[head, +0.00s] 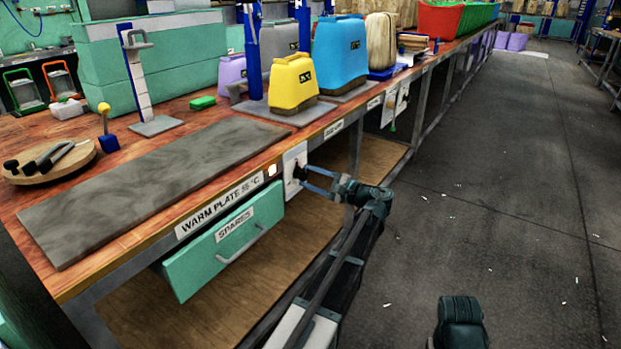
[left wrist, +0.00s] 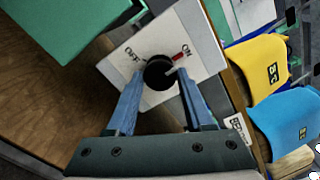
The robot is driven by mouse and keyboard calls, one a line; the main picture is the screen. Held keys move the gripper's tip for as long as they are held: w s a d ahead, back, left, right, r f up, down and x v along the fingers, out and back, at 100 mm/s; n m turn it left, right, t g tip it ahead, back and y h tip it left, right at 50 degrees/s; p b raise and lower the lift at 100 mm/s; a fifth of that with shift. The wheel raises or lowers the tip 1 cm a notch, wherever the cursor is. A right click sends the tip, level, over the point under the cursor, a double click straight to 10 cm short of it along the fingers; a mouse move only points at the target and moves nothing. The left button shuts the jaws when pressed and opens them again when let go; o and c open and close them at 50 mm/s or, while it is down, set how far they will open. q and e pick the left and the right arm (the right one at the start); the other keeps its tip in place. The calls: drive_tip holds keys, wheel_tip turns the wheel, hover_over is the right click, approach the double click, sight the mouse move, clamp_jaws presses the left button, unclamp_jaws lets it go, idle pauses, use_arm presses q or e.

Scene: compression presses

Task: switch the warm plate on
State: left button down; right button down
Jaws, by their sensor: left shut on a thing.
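The knob's red pointer (left wrist: 181,56) points to ON. My left gripper (head: 307,176) is shut on the knob, one blue finger on each side. In the head view the gripper partly hides the knob. A small lamp (head: 271,170) beside the panel looks bright. My right gripper is not in view.
A green drawer marked "SPARES" (head: 225,240) is below the label, left of the switch. Yellow (head: 293,85) and blue (head: 340,52) containers stand on the bench beyond. Another white switch panel (head: 394,103) is farther along.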

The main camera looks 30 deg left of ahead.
use_arm(q)
drive_tip(key=shift+m, duration=0.3)
drive_tip(key=shift+c, duration=1.4)
unclamp_jaws()
drive_tip(key=shift+d, duration=0.1)
drive_tip(key=s+d, duration=0.1)
drive_tip(key=d, duration=1.2)
drive_tip(key=shift+d, duration=0.35)
